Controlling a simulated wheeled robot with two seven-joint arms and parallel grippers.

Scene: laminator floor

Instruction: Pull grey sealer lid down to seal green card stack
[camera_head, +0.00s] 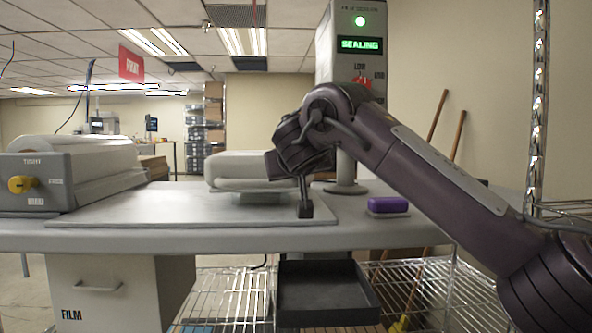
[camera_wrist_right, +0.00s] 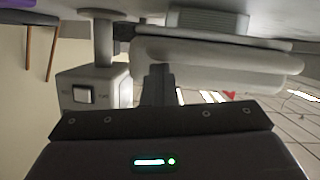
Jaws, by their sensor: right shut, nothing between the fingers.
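The grey sealer lid (camera_head: 240,165) lies level just above a grey block on the flat base plate (camera_head: 150,207). It also shows in the right wrist view (camera_wrist_right: 215,62), where the picture is upside down. My right gripper (camera_head: 305,210) reaches in from the right with its fingers pointing down, in front of the lid's right end. Its fingers (camera_wrist_right: 158,85) are shut and empty; I cannot tell whether they touch the lid. The sealer column (camera_head: 350,75) has a lit green lamp and a display reading "SEALING". The green card stack is not visible. My left gripper is out of view.
A purple block (camera_head: 388,205) sits on the bench right of the plate. A film roll unit (camera_head: 70,170) with a yellow knob stands at the left. A black tray (camera_head: 325,290) hangs below the bench edge. A chrome rack post (camera_head: 538,110) rises at the right.

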